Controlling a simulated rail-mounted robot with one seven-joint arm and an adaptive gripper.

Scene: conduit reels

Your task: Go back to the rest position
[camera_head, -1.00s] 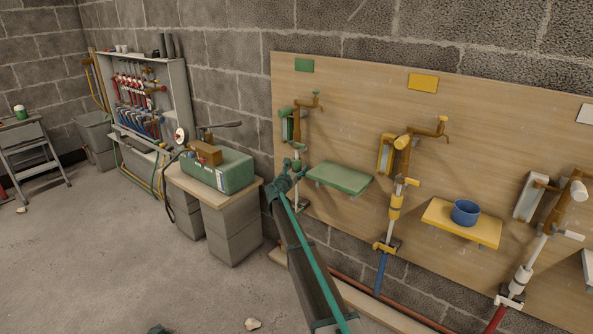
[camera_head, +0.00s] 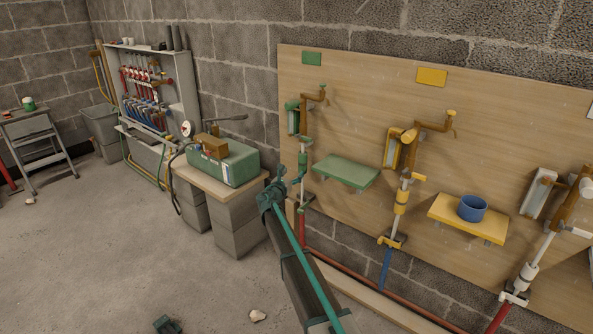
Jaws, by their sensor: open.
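My arm rises from the lower middle of the head view as a dark link with a teal stripe. My gripper (camera_head: 275,184), teal and small in the picture, is at its upper end, left of the green station's pipe (camera_head: 303,163). It is open, and I see nothing held in it. The pipe stands upright on the wooden board (camera_head: 375,100), with a red pipe below it. Whether the gripper touches anything there is hard to tell, but it appears apart from the pipe. The fingers are too small to make out in detail.
The board also carries a green shelf (camera_head: 345,171), empty, and a yellow shelf (camera_head: 440,213) bearing a blue cup (camera_head: 472,208). Left stands a bench (camera_head: 205,181) with a green machine (camera_head: 228,165).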

